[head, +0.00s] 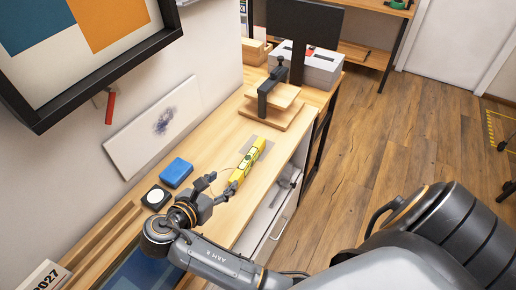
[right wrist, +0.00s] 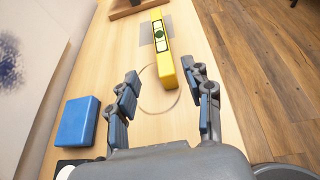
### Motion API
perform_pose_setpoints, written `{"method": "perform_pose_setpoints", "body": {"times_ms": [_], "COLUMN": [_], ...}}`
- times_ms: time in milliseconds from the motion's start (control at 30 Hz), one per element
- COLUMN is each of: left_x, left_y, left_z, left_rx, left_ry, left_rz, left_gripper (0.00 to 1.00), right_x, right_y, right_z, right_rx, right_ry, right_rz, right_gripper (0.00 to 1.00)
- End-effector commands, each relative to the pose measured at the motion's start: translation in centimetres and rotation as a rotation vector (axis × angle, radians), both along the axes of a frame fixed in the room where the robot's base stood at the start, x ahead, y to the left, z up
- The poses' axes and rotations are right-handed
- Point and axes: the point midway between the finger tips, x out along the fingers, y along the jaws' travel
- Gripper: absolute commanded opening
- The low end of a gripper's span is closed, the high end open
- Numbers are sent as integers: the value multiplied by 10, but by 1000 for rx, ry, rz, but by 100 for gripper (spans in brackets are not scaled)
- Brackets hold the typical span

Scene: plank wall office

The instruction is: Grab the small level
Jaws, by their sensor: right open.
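The small level (head: 248,161) is a yellow bar with a dark-framed vial window, lying on the wooden desk (head: 225,200). In the right wrist view the level (right wrist: 170,66) lies ahead of my right gripper, its near end close to the tip of the right-hand finger. My right gripper (head: 222,184) is open and low over the desk. Its fingers stand apart in the right wrist view (right wrist: 165,80), with nothing clearly held between them. I cannot tell whether a finger touches the level. My left gripper is not in view.
A blue block (head: 176,172) and a black square with a white disc (head: 156,197) lie left of my right gripper. A grey patch (right wrist: 147,36) lies by the level. A wooden stand with a black clamp (head: 270,97) is farther back. The floor (head: 350,180) is right of the desk.

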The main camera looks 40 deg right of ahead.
Motion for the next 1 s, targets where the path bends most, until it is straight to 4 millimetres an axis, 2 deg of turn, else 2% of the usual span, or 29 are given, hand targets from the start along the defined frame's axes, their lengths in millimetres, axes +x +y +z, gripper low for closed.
{"method": "perform_pose_setpoints", "body": {"times_ms": [67,133,300,433,533,767,1000], "left_x": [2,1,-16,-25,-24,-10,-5], "left_y": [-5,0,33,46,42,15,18], "left_z": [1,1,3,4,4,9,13], "left_rx": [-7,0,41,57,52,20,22], "left_ry": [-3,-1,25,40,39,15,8], "left_rz": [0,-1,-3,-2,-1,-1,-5], "left_gripper": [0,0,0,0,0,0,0], "right_x": [2,6,19,28,32,37,48], "right_y": [0,-10,-39,-56,-65,-81,-107], "right_z": [-2,-6,-20,-29,-33,-42,-59], "right_rx": [10,7,5,6,8,7,8], "right_ry": [2,2,3,2,1,2,2], "right_rz": [1,0,0,1,1,0,1], "right_gripper": [51,51,51,51,51,51,51]}}
